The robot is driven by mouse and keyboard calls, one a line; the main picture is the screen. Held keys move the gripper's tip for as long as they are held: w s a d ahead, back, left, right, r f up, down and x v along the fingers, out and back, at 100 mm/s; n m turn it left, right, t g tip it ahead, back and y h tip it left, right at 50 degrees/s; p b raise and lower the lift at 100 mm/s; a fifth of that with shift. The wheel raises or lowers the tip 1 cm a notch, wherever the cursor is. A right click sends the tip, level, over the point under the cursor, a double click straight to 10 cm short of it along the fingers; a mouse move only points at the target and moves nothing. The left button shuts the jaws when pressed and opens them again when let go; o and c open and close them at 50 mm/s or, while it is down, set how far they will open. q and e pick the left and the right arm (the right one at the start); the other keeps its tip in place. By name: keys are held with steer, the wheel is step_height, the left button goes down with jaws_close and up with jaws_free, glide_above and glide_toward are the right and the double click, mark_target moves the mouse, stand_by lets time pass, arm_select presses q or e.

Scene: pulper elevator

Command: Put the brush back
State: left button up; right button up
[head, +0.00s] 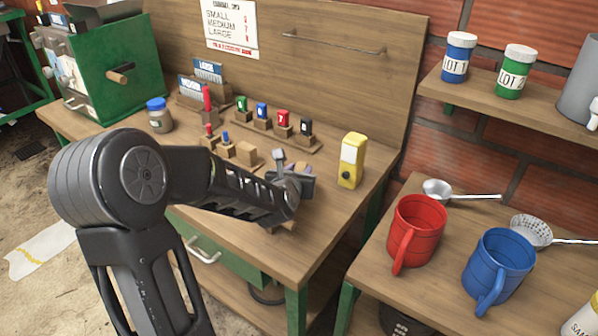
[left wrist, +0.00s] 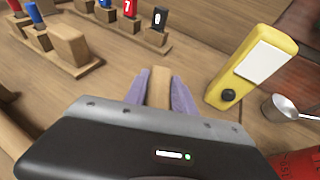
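My left gripper (head: 292,180) is low over the front right of the wooden workbench. In the left wrist view its two purplish fingers (left wrist: 160,95) stand close on both sides of a light wooden piece that fills the gap. I take this piece for the brush (left wrist: 160,86); its bristles do not show. My palm and arm hide most of it. In the head view a bit of wood (head: 286,227) shows just below the gripper. My right gripper is not in view.
Wooden racks with coloured tags (head: 262,110) and wooden blocks (head: 247,153) are behind and left. A red mug (head: 417,232) and blue mug (head: 500,268) stand on the right table. The bench between racks and gripper has some bare room.

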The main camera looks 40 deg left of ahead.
arm_select(q)
steer(key=o, duration=0.4)
steer(key=shift+r, duration=0.2)
steer(key=b+v, duration=0.3)
steer(key=v, duration=0.7)
steer(key=shift+s+a+f+b, duration=0.1)
steer(key=shift+s+b, duration=0.25)
steer(key=shift+b, duration=0.05)
steer(key=shift+s+d+r+b, duration=0.45)
steer(key=shift+r+b, duration=0.05)
steer(key=shift+b, duration=0.1)
